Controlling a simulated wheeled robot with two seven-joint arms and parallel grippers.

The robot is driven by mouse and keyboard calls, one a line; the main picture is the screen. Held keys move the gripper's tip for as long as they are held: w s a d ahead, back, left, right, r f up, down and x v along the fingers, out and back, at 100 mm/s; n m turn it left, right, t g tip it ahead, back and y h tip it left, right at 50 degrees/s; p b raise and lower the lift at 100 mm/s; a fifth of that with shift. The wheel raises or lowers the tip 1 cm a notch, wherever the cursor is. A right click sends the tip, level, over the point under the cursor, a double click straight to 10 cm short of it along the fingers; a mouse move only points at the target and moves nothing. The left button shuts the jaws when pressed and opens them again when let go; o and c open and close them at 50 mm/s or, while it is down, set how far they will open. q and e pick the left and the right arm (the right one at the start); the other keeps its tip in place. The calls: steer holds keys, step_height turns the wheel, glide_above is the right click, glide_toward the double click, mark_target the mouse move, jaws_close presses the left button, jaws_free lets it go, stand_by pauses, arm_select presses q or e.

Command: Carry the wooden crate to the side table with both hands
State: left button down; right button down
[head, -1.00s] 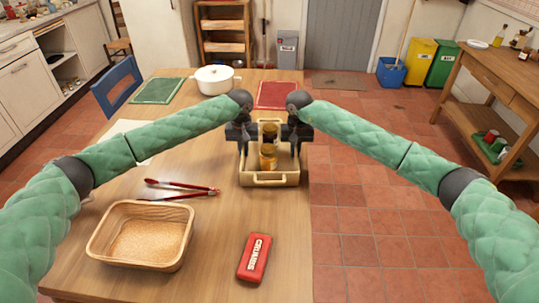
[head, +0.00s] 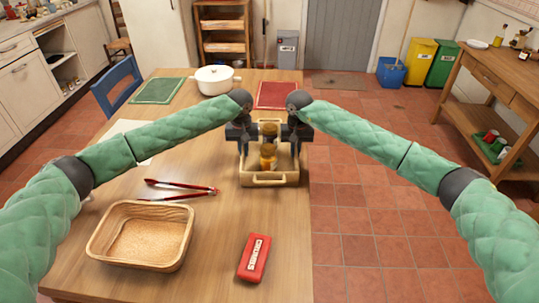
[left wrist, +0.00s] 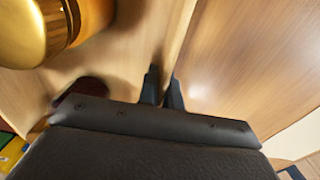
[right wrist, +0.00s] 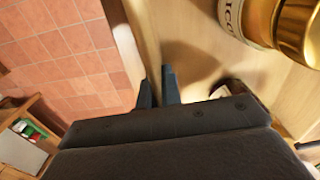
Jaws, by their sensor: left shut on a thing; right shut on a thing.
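The wooden crate (head: 269,181) stands at the right edge of the dining table, with jars inside. One jar (head: 268,160) has a gold lid and shows in both wrist views. My left gripper (head: 243,151) is shut on the crate's left wall; in the left wrist view its fingertips (left wrist: 162,92) pinch the wall. My right gripper (head: 297,151) is shut on the right wall, and its fingertips (right wrist: 158,90) show in the right wrist view. I cannot tell whether the crate touches the table. A wooden side table (head: 490,75) stands at the far right.
Open tiled floor (head: 380,210) lies between the tables. Blue, yellow and green bins stand behind.

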arm_select(q)
steer(key=shift+w+a+r, duration=0.1)
steer(key=shift+a+r, duration=0.05)
arm_select(e)
steer(key=shift+w+r, duration=0.1)
steer(key=shift+r, duration=0.05)
stand_by(0.4)
